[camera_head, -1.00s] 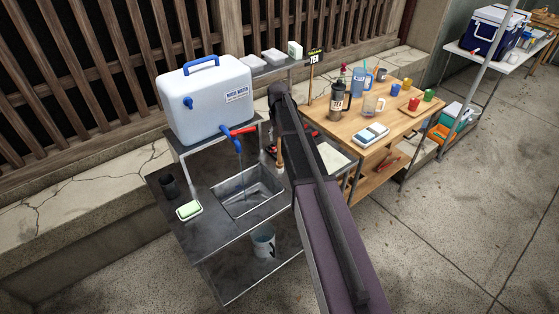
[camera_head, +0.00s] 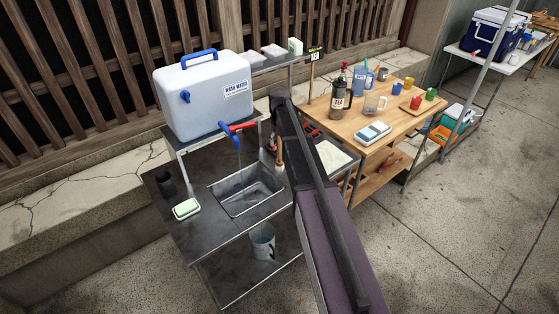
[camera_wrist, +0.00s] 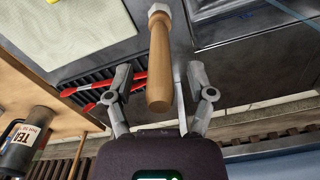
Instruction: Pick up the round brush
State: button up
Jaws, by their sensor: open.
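The round brush has a light wooden handle and a pale, faceted end. In the wrist view its handle (camera_wrist: 160,62) points toward my gripper, with the pale end at the top edge. In the head view part of the handle (camera_head: 279,151) shows beside the sink's back right corner, partly hidden by my arm. My gripper (camera_wrist: 158,70) is open, with one finger on each side of the handle in the picture. No contact shows, and the depth between fingers and handle is hard to tell. In the head view my arm hides the gripper.
Red-handled tools (camera_wrist: 104,86) lie in a dark rack beside the brush. A tea press (camera_head: 340,101) stands on the wooden table (camera_head: 345,125).

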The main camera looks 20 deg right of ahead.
jog(key=shift+f, duration=0.3)
dwell(0.4)
grip_shut()
